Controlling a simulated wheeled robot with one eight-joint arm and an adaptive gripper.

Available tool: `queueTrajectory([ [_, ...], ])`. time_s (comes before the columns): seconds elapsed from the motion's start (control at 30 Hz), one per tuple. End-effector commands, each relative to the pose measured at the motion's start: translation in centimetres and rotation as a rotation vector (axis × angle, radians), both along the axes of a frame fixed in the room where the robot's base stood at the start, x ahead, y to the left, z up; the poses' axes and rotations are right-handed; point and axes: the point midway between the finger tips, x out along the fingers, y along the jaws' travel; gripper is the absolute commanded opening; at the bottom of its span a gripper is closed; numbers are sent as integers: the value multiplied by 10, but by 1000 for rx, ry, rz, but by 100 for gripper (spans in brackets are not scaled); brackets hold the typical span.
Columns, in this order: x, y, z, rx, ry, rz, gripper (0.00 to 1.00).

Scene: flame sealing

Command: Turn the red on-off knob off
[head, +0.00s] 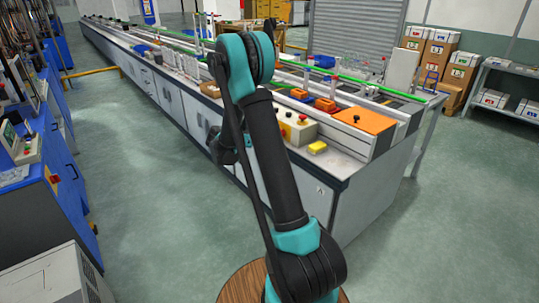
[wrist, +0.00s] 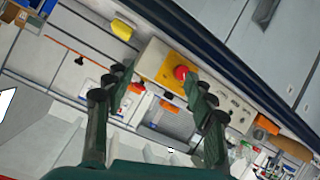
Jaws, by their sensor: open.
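A red round knob or button (wrist: 181,72) sits on a yellow plate on a beige control box (wrist: 235,104) in the wrist view. Another small red knob (head: 54,179) shows on the blue machine at the left; I cannot tell which is the on-off knob. My gripper (wrist: 155,85) is open and empty, its fingers apart, with the red part showing near the right fingertip. In the head view it is mostly hidden behind my arm.
A yellow block (head: 318,147) lies beside the box, also in the wrist view (wrist: 123,28). An orange plate (head: 364,121) is to the right. The long bench (head: 335,168) carries conveyor rails and clutter. The green floor between bench and blue machine is clear.

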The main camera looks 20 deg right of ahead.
Motion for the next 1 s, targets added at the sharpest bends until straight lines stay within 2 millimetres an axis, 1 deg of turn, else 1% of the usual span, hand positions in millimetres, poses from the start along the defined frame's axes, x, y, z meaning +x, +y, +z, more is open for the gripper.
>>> queueTrajectory([
  [0.03,-7,-1,3,14,18,8,55],
  [0.3,-41,0,11,93,118,68,55],
  [0.7,-94,6,18,204,242,167,55],
  [0.83,-106,9,19,228,265,191,55],
  [1.0,-113,11,19,243,280,208,55],
])
